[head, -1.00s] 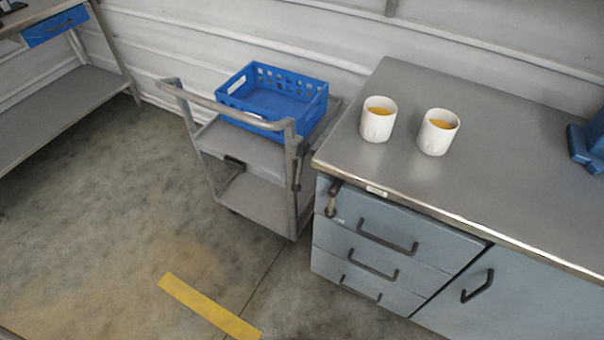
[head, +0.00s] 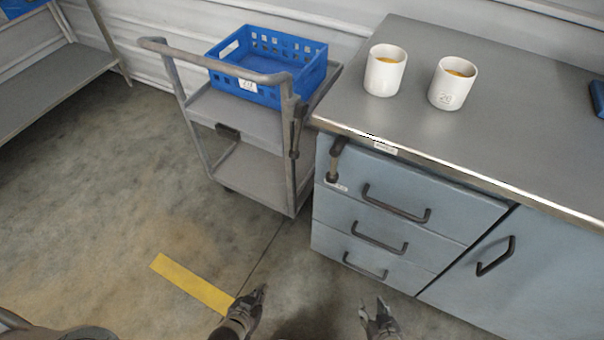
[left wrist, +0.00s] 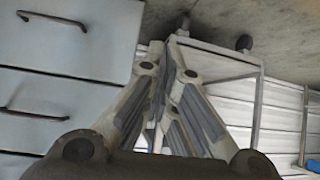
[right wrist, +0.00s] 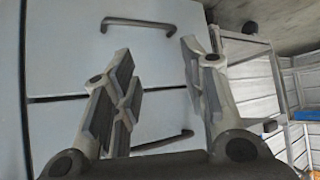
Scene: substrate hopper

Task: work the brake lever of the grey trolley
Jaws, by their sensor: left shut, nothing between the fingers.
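The grey trolley (head: 262,163) stands left of the cabinet, its push handle (head: 215,68) towards me. A dark lever (head: 295,135) runs down its near right post; I take it to be the brake lever. My left gripper (head: 260,292) is shut and empty, low in front of the trolley and apart from it. It also shows in the left wrist view (left wrist: 172,42), with the trolley (left wrist: 222,64) beyond. My right gripper (head: 371,308) is open and empty before the cabinet drawers. Its fingers stand apart in the right wrist view (right wrist: 156,48). The brake lever is not clear in either wrist view.
A blue crate (head: 262,88) sits on the trolley's top. The blue-grey cabinet (head: 385,190) stands close on its right, with a dark-gripped lever (head: 334,160) at its corner and two white cups (head: 385,72) on top. Floor with a yellow strip (head: 192,284) is open in front.

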